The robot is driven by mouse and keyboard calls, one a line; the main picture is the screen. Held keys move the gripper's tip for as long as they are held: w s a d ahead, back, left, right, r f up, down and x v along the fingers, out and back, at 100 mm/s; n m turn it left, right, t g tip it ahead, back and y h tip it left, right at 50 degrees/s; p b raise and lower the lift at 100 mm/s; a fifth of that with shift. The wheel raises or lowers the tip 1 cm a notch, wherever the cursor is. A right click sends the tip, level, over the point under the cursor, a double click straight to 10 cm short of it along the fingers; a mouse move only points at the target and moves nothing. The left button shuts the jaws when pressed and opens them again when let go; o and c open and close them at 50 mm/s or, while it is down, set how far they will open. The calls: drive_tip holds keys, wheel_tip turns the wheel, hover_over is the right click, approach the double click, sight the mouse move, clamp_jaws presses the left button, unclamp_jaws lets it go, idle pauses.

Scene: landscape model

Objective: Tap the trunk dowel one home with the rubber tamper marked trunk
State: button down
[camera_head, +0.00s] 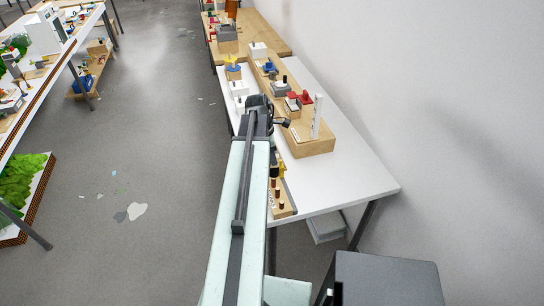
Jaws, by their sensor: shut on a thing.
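My gripper (272,117) is at the end of my arm, over the white table, and is shut on a small dark thing (284,123). This looks like the rubber tamper, but its marking is too small to read. Brown upright pegs (281,204), possibly the trunk dowels, stand on a small wooden block (287,213) at the table's near left edge. They are nearer to me than the gripper and partly hidden by my arm. I cannot tell which peg is trunk dowel one, or how deep it sits.
A long wooden rack (312,148) with red, grey and blue items and a tall white upright piece (316,117) stands right of the gripper. The white table (352,183) is clear at front right. A wall bounds the right. Grey floor lies open at left.

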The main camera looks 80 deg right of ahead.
wheel_tip(320, 180, down, 4)
drive_tip(key=shift+r+b, duration=0.25)
drive_tip(key=shift+b, duration=0.5)
wheel_tip(320, 180, up, 5)
drive_tip(key=p, duration=0.5)
drive_tip(key=shift+r, duration=0.15)
drive_tip(key=shift+f, duration=0.25)
wheel_tip(320, 180, down, 6)
drive_tip(key=b, duration=0.6)
drive_tip(key=shift+r, duration=0.3)
wheel_tip(320, 180, up, 5)
drive_tip(key=p, duration=0.5)
drive_tip(key=shift+f, duration=0.2)
